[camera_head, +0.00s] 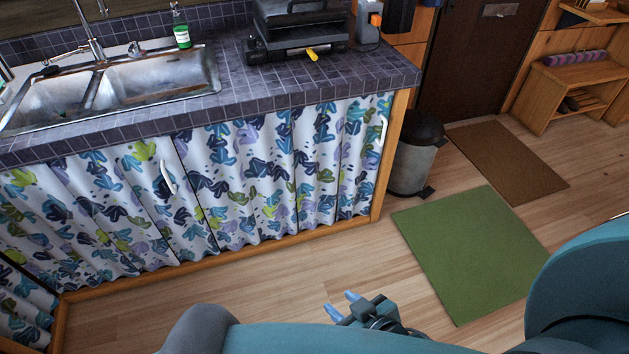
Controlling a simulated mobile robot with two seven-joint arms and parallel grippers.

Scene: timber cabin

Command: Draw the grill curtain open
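The patterned curtain (262,178) with blue, green and purple leaf shapes hangs below the black grill (295,35) on the tiled counter. It is drawn across the front of the opening in folds. A white handle (383,131) is at its right edge, near the wooden end post. My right gripper (342,304) is low in the picture, apart from the curtain and in front of it. Its two blue fingertips stand apart with nothing visible between them. My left gripper is not in view.
A second curtain (95,215) with a white handle (167,178) hangs to the left, below the sink (150,82). A bin (415,160) stands right of the counter's end. A green mat (470,250) and brown mat (505,160) lie on the floor. Floor before the curtain is clear.

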